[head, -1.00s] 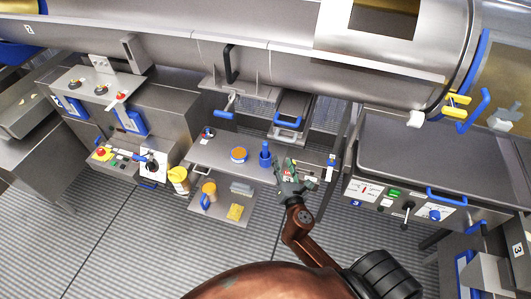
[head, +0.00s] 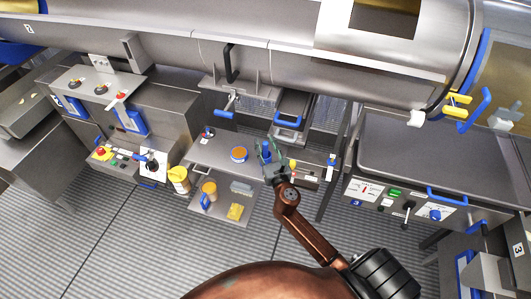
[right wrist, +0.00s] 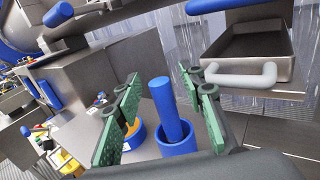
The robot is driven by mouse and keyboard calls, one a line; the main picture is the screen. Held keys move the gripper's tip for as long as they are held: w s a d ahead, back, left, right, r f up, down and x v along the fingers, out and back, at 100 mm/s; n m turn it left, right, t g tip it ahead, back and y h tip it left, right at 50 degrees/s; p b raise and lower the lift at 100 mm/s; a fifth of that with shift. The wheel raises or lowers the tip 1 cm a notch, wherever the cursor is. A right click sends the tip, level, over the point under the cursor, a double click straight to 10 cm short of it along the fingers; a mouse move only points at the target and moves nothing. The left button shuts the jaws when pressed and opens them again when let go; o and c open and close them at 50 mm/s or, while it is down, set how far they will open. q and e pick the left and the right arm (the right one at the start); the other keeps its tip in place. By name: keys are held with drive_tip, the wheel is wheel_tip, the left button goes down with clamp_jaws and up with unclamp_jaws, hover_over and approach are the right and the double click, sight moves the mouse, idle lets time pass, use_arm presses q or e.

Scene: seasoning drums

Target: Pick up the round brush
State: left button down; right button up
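A blue upright cylinder, apparently the handle of the round brush (right wrist: 166,104), stands slightly tilted in a wider blue cup (right wrist: 180,144) on the grey shelf table. In the head view the brush (head: 266,150) is partly covered by my right gripper (head: 269,157). In the right wrist view my right gripper (right wrist: 163,103) is open, with green-padded fingers on both sides of the handle. Gaps show between the pads and the handle. The brush head is hidden. My left gripper is not in view.
A blue-rimmed dish with orange contents (head: 238,154) stands left of the brush on the table (head: 215,151). A metal tray with a pale handle (right wrist: 241,76) is behind it. Small items lie to the right, and a lower shelf (head: 223,213) holds containers.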

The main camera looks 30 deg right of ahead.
clamp_jaws()
idle(0.4)
wheel_tip(320, 180, up, 10)
drive_tip(key=p, duration=0.4)
